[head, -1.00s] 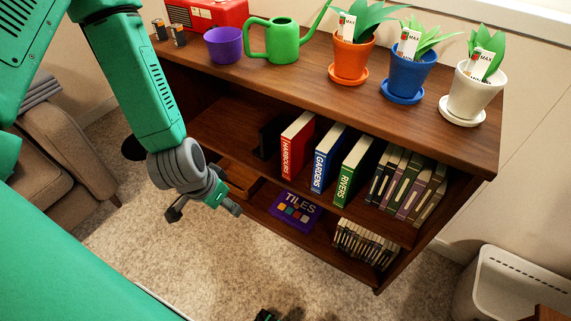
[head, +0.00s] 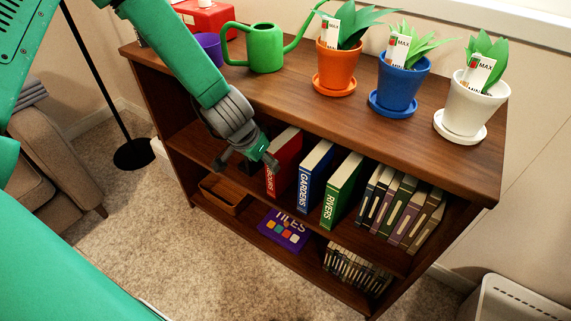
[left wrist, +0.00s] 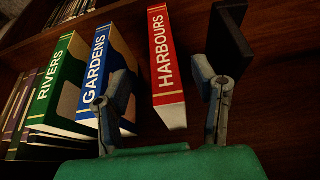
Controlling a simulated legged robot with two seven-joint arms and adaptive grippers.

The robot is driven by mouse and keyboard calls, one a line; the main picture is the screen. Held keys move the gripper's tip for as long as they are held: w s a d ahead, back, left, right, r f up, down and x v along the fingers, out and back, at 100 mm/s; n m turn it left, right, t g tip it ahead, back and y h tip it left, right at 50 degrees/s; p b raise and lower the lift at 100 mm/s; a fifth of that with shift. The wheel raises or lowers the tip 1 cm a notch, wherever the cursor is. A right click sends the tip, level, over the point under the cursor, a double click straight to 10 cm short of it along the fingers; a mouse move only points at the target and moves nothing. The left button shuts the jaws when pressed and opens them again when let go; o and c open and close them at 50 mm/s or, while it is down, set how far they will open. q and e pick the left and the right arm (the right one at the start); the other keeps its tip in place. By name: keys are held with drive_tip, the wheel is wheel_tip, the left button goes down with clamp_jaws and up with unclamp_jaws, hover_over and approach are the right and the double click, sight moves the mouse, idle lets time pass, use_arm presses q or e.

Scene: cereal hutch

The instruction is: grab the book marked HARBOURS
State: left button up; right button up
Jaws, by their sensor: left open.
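The red book marked HARBOURS (head: 284,160) stands upright on the middle shelf, left of the blue GARDENS book (head: 315,176) and green RIVERS book (head: 343,190). My left gripper (head: 246,166) is in front of its spine and hides part of the lettering. In the left wrist view the red HARBOURS book (left wrist: 167,65) shows between the two open fingers of my left gripper (left wrist: 165,92), its spine facing me. The left finger overlaps the blue GARDENS book (left wrist: 95,70). I cannot tell whether either finger touches a book. My right gripper is not in view.
A dark bookend (left wrist: 231,40) stands just beside the red book, close to the right finger. Several thin books (head: 402,207) fill the shelf's right end. Above, the hutch top (head: 300,95) holds pots and a green watering can (head: 264,48). Carpet in front is clear.

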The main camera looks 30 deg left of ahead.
sight(284, 163)
use_arm(q)
drive_tip(key=b+x, duration=0.1)
drive_tip(key=x, duration=0.1)
drive_tip(key=b+x, duration=0.1)
drive_tip(key=x, duration=0.2)
drive_tip(key=shift+w+a+f, duration=0.1)
drive_tip(key=shift+w+a, duration=0.1)
drive_tip(key=shift+w, duration=0.1)
drive_tip(key=shift+d, duration=0.1)
clamp_jaws()
